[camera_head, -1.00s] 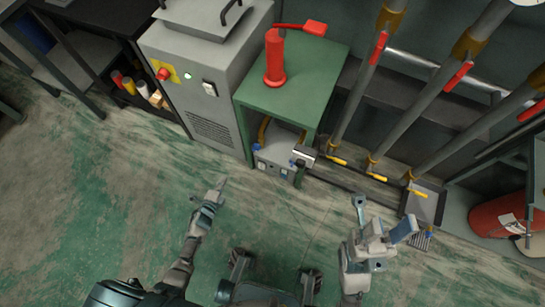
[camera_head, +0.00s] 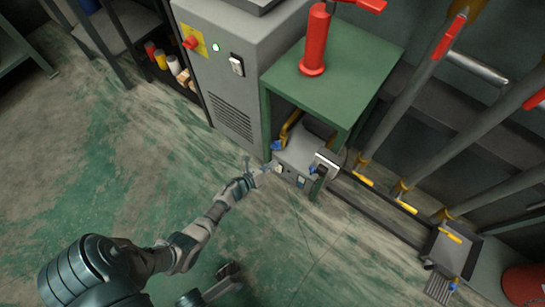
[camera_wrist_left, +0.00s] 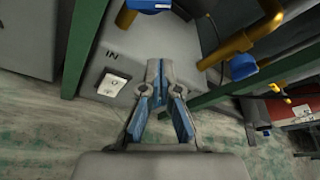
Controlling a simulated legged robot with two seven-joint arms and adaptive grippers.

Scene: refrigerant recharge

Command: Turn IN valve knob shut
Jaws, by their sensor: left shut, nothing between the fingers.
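The grey recovery unit (camera_head: 297,148) sits on the floor under the green table. Its blue IN valve knob (camera_head: 277,145) is at the left of the unit. In the left wrist view the knob (camera_wrist_left: 150,5) is cut by the top edge, above the "IN" lettering. A second blue knob (camera_head: 313,169) is at the unit's right and also shows in the wrist view (camera_wrist_left: 243,66). My left gripper (camera_head: 266,168) is shut and empty, close in front of the unit and just below the IN knob, apart from it.
The green table (camera_head: 345,55) stands over the unit, its legs close to both sides; a red pump (camera_head: 315,45) is on top. A grey cabinet (camera_head: 225,85) is at the left. Brass pipes (camera_wrist_left: 240,45) run by the knobs. The floor at the left is clear.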

